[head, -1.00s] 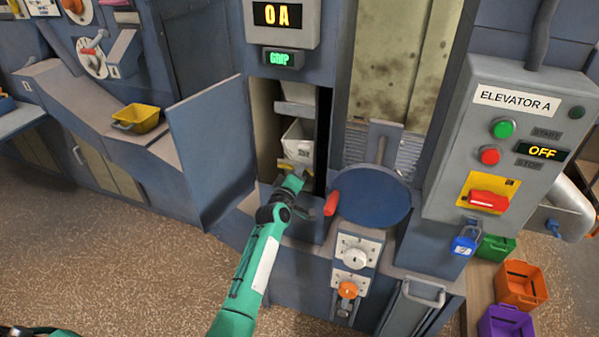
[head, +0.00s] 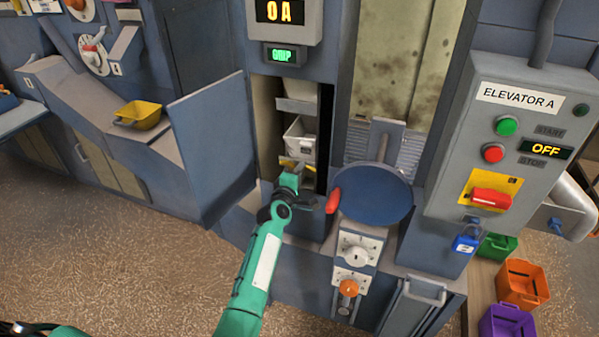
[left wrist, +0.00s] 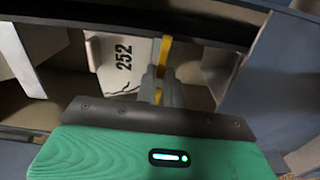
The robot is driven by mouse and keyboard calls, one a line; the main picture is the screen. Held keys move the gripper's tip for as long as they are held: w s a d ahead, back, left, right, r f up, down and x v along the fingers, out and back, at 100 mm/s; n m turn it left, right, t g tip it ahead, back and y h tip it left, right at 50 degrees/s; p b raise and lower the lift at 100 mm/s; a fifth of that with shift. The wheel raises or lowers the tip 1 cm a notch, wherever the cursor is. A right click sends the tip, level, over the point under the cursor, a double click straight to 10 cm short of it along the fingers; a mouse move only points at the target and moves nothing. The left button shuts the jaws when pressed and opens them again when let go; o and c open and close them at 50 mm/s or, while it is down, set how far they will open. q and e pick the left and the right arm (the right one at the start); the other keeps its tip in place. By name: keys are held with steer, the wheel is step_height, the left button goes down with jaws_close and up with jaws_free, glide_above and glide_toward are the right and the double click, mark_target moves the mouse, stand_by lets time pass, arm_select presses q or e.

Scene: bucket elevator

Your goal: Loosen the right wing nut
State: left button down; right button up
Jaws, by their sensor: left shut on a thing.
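My left gripper (head: 296,166) reaches into the open elevator shaft, at the lower front of a white bucket (head: 299,142).
An open blue door panel (head: 210,150) stands left of the shaft. A round blue cover (head: 371,194) with a red handle (head: 333,201) is close on the right. The control box (head: 505,150) reads OFF, with a blue padlock (head: 465,243).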

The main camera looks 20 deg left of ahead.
arm_select(q)
steer(key=c, duration=1.5)
jaws_free()
steer(key=s, duration=0.4)
steer(key=s+b, duration=0.1)
steer(key=s, duration=0.8)
steer(key=shift+s+a, duration=0.25)
steer(key=shift+s, duration=0.15)
